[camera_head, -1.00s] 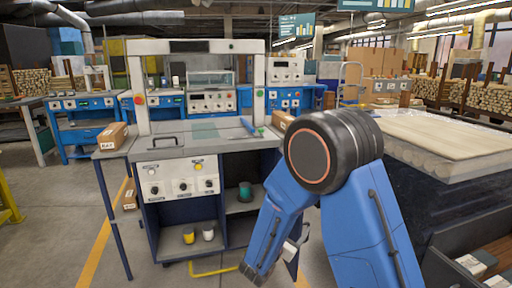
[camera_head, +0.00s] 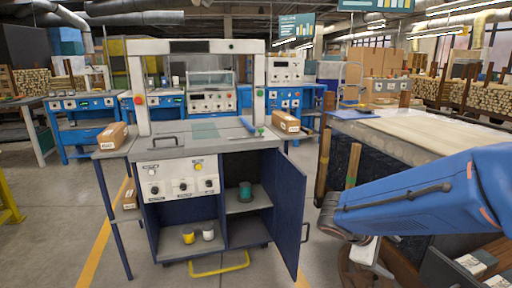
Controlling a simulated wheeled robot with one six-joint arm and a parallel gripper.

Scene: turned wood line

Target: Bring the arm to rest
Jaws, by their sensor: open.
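My blue arm (camera_head: 410,198) reaches in from the right edge of the head view. Its long link lies nearly level, and its dark joint end (camera_head: 329,215) points left, to the right of the open cabinet door (camera_head: 281,212). No gripper fingers can be made out; they are hidden or out of the picture. The arm shows apart from the bench in the picture.
A grey workbench (camera_head: 190,147) with a white frame stands ahead, its right door swung open toward me. Its shelves hold a yellow cup (camera_head: 188,236), a white cup (camera_head: 208,232) and a teal cup (camera_head: 245,191). A board-topped table (camera_head: 405,132) stands right.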

